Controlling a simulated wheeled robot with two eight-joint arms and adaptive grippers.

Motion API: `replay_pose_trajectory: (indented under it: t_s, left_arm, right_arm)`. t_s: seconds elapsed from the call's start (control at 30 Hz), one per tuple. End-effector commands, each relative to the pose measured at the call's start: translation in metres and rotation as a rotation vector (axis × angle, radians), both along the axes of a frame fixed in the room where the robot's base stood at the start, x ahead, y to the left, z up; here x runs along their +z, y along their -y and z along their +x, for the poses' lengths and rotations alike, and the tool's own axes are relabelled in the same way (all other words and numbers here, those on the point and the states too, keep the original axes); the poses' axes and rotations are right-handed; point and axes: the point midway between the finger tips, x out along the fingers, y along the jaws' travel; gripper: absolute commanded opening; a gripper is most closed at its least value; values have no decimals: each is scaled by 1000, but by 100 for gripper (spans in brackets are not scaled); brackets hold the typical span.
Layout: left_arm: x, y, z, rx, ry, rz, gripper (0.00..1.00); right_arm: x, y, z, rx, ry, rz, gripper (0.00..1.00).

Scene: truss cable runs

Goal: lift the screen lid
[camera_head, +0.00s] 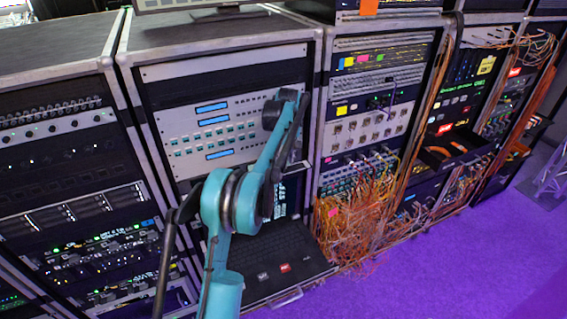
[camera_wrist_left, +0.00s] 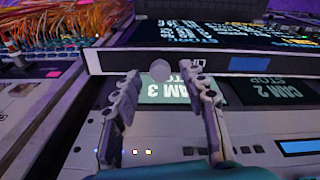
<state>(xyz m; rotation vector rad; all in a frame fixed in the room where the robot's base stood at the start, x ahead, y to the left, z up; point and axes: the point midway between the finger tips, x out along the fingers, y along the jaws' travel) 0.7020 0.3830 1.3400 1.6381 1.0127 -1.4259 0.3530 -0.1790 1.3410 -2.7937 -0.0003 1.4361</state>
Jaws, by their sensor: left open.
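A screen with lit text (camera_head: 291,195) stands behind the open keyboard drawer (camera_head: 262,252) in the second rack, partly hidden by my left arm. In the left wrist view, a lit text screen (camera_wrist_left: 230,35) crosses the top, with a long pale frame bar (camera_wrist_left: 120,62) along its near edge. I cannot tell for sure which edge is the lid's. My left gripper (camera_wrist_left: 160,75) is open, its two fingers apart with nothing held between them. Its tips are close to the bar; contact cannot be told. My right gripper is not in view.
A green "CAM 3" panel (camera_wrist_left: 168,91) and a dark "CAM 2" panel (camera_wrist_left: 268,92) lie below the bar. Tangled orange cables (camera_head: 355,215) hang just right of the drawer. More racks stand on both sides. The purple floor (camera_head: 440,270) is clear at the front right.

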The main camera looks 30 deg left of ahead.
Motion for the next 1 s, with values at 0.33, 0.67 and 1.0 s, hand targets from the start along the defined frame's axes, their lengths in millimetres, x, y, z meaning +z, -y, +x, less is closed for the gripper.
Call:
replay_pose_trajectory:
  t_s: [0.33,0.67,1.0]
  left_arm:
    - [74,6,-5,0,-1,0,43]
    - [103,8,-7,1,-1,-1,43]
    - [102,11,-8,-7,2,0,14]
  right_arm:
    - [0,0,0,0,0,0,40]
    - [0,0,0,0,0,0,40]
    - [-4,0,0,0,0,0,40]
